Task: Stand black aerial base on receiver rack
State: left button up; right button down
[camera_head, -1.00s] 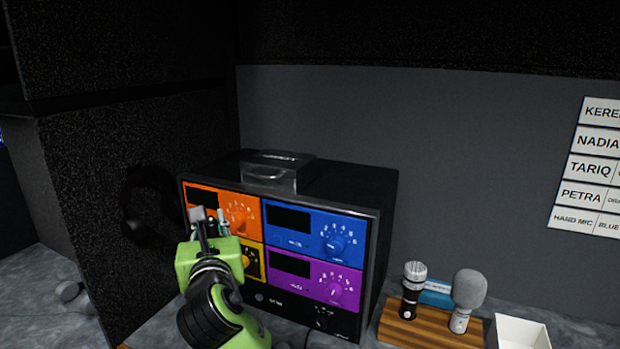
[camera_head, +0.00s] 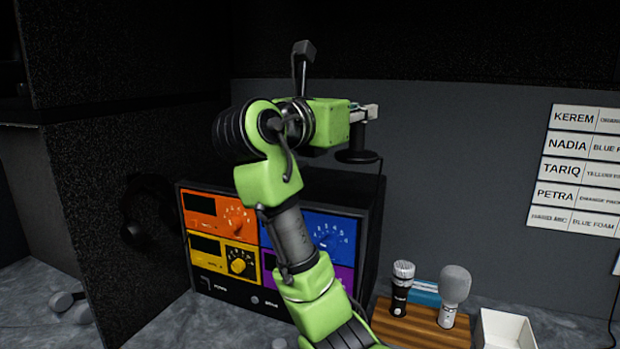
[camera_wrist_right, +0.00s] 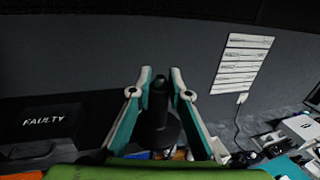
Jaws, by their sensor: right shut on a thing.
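The black aerial base (camera_head: 357,156) has a narrow stem and a wide round foot. My right gripper (camera_head: 368,112) is shut on its stem and holds it upright, near the rack's back right part in the head view. The wrist view shows the base (camera_wrist_right: 158,126) between the two fingers (camera_wrist_right: 160,82). The receiver rack (camera_head: 330,230) is a black box with orange, yellow, blue and purple panels. My arm covers part of its front and top. My left gripper is not in view.
A dark case marked FAULTY (camera_wrist_right: 43,122) shows in the wrist view; my arm hides it in the head view. Right of the rack, a wooden stand (camera_head: 420,328) holds two microphones, beside a white box (camera_head: 505,330). Name labels (camera_head: 575,170) hang on the wall.

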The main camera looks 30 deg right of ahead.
jog(key=w+d+f+p, duration=0.2)
jog(key=w+f, duration=0.2)
jog(key=w+d+f+p, duration=0.2)
jog(key=w+f, duration=0.2)
jog(key=w+d+f+p, duration=0.2)
jog(key=w+d+f, duration=0.1)
jog(key=w+f, duration=0.1)
jog(key=shift+f, duration=0.4)
jog(key=c, duration=2.1)
grip_release()
jog(key=shift+f, duration=0.2)
jog(key=shift+o, duration=1)
jog(key=shift+r, duration=0.15)
